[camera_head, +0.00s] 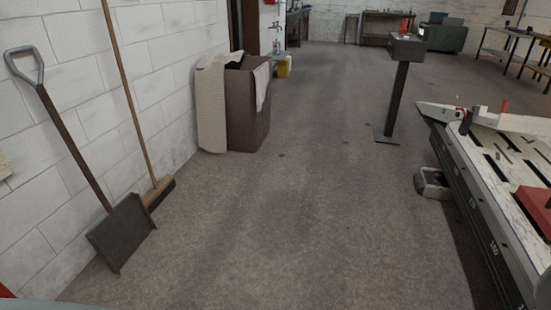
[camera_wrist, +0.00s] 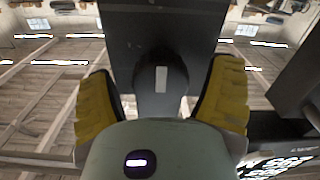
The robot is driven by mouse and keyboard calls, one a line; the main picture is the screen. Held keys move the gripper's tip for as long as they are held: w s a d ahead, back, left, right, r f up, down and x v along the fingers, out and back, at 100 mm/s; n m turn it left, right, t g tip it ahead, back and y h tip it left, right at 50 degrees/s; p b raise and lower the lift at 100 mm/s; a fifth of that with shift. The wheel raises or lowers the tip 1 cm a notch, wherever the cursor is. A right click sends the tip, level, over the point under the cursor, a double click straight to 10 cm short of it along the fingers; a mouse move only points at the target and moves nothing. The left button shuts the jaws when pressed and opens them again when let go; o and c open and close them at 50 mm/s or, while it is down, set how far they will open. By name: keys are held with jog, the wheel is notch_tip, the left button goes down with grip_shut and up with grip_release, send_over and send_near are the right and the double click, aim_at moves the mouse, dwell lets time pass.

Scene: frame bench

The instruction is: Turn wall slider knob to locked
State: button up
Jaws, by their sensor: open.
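I cannot make out a wall slider knob for certain in either view. The white block wall (camera_head: 150,75) runs along the left of the head view, with no knob clear on its near part. Small red fittings show by the dark doorway (camera_head: 244,25) at the far end, too small to tell what they are. My gripper (camera_wrist: 163,85) shows in the wrist view with its two yellow-padded fingers spread apart. It is open, and I see nothing held between the fingers. My gripper is not clearly seen in the head view.
A shovel (camera_head: 120,232) and a broom (camera_head: 158,192) lean on the left wall. A brown bin (camera_head: 247,110) stands beyond them. A dark pedestal (camera_head: 397,95) stands right of centre. A large frame bench (camera_head: 480,200) fills the right. The floor (camera_head: 300,200) between is clear.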

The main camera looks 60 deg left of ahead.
jog(key=shift+w, duration=0.15)
jog(key=c, duration=1.2)
jog(key=shift+m, duration=0.4)
jog(key=m, duration=0.3)
jog(key=shift+m, duration=0.3)
jog(key=m, duration=0.4)
jog(key=shift+m, duration=0.3)
jog(key=m, duration=0.4)
jog(key=shift+s+m, duration=0.2)
jog(key=shift+m, duration=2.3)
